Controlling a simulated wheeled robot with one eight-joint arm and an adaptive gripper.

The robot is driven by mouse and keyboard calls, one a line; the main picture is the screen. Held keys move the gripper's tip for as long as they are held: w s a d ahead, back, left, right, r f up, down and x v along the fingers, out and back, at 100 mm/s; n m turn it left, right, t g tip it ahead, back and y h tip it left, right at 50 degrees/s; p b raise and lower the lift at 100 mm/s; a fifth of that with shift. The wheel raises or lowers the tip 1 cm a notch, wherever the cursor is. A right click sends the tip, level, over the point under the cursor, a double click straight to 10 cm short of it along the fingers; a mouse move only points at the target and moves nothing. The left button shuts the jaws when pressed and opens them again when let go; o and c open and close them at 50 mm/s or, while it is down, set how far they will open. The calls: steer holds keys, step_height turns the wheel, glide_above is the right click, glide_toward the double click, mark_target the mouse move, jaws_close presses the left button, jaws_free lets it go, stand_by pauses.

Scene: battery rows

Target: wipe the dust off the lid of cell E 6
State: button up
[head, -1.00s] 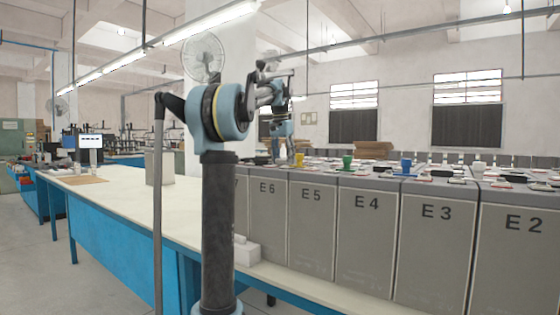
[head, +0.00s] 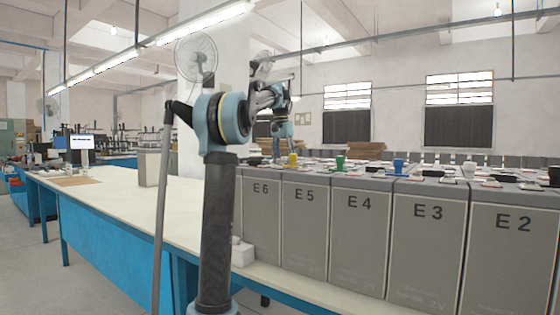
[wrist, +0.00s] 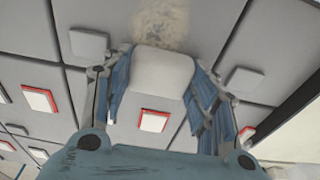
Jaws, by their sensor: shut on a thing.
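Cell E 6 (head: 262,215) is a grey upright cell in the row, partly beside my arm's dark column in the head view. My gripper (head: 278,158) is over the top of the row near E 6, small in that view. In the wrist view my gripper (wrist: 160,88) is shut on a white pad (wrist: 162,75) with rounded corners. A pale brownish dust patch (wrist: 160,22) lies on a grey lid just beyond the pad's upper edge. I cannot tell whether the pad touches the lid. The label of the lid is not visible in the wrist view.
Cells E 5 (head: 304,225), E 4 (head: 358,235) and others stand close together to the right. A white box (head: 242,252) sits at the row's foot. The long pale bench (head: 110,200) is mostly clear.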

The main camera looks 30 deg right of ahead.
steer(key=shift+w+d, duration=0.3)
steer(key=shift+d, duration=0.35)
steer(key=shift+a, duration=0.15)
steer(key=shift+s+a, duration=0.65)
steer(key=shift+a, duration=0.85)
steer(key=shift+s+a, duration=0.65)
steer(key=shift+a, duration=0.85)
steer(key=shift+s+a, duration=0.65)
steer(key=shift+a, duration=0.85)
steer(key=shift+a+r, duration=0.2)
steer(key=shift+r, duration=0.85)
steer(key=shift+d+r, duration=0.15)
steer(key=shift+r, duration=1.85)
